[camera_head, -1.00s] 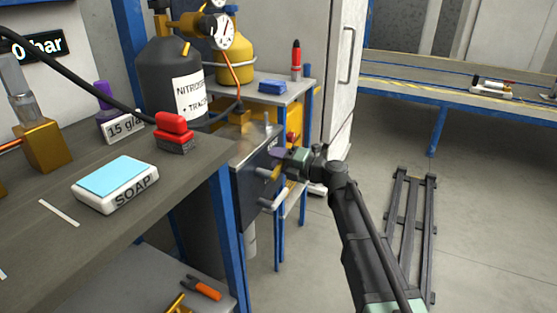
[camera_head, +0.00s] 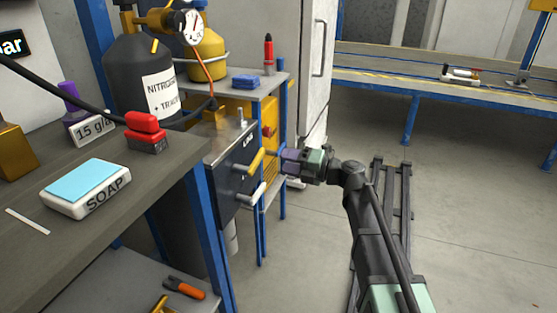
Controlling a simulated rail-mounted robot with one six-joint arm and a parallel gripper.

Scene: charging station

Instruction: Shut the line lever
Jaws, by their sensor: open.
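A pale grey lever (camera_head: 251,193) sticks out lower down. I cannot tell for sure which is the line lever. My gripper (camera_head: 272,154) is open and empty, just right of the yellow lever's upper end. Its fingers are small and partly unclear, and I cannot tell whether they touch the lever.
A white cabinet (camera_head: 316,70) stands behind.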

